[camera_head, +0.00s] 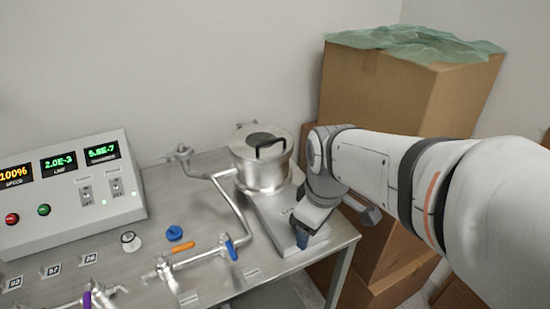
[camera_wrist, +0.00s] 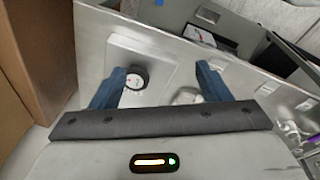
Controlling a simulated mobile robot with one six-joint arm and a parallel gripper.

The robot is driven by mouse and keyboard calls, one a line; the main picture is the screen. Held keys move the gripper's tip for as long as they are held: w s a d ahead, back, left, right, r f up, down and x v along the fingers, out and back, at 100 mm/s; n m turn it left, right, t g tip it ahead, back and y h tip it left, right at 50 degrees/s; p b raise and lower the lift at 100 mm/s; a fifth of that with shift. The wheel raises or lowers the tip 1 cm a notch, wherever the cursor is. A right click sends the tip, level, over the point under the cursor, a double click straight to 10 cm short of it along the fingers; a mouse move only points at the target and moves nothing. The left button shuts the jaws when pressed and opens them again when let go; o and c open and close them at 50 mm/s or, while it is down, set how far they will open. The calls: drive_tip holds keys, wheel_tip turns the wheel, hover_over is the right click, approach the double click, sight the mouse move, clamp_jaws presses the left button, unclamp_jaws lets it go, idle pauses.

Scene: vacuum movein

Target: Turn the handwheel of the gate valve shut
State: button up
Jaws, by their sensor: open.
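The gate valve's flat grey body (camera_head: 275,222) reaches from under the steel chamber towards the table's front right corner. In the wrist view, a dark round wheel (camera_wrist: 138,76), which looks like the handwheel, stands at the grey plate (camera_wrist: 126,54). A pale disc with small marks shows by the wheel. My gripper (camera_head: 302,238) points down over the end of the valve body and hides the wheel in the head view. In the wrist view my gripper (camera_wrist: 160,70) is open, its blue fingers apart. The wheel appears between them, nearer the left finger; contact cannot be told.
The steel chamber (camera_head: 262,173) with a black handle stands behind my gripper. Pipes with a blue lever (camera_head: 231,249), an orange lever (camera_head: 184,247) and a blue knob (camera_head: 174,232) lie to the left. A control box (camera_head: 70,195) stands far left. Cardboard boxes (camera_head: 400,100) crowd the right.

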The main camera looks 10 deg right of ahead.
drive_tip(key=w+n, duration=0.3)
drive_tip(key=n, duration=0.2)
drive_tip(key=w+n+g+p, duration=0.1)
drive_tip(key=w+n, duration=0.2)
drive_tip(key=n, duration=0.3)
drive_tip(key=w+n, duration=0.3)
drive_tip(key=n, duration=0.3)
drive_tip(key=shift+a+r+g, duration=0.1)
drive_tip(key=shift+g, duration=0.2)
drive_tip(key=shift+w+n+p, duration=0.3)
drive_tip(key=shift+w+n, duration=0.15)
drive_tip(key=shift+n, duration=0.65)
drive_tip(key=shift+w+f+n, duration=0.1)
drive_tip(key=shift+f+n, duration=0.3)
drive_tip(key=shift+f, duration=0.15)
wheel_tip(320, 180, down, 7)
drive_tip(key=shift+f, duration=0.1)
drive_tip(key=c, duration=1)
drive_tip(key=shift+o, duration=0.2)
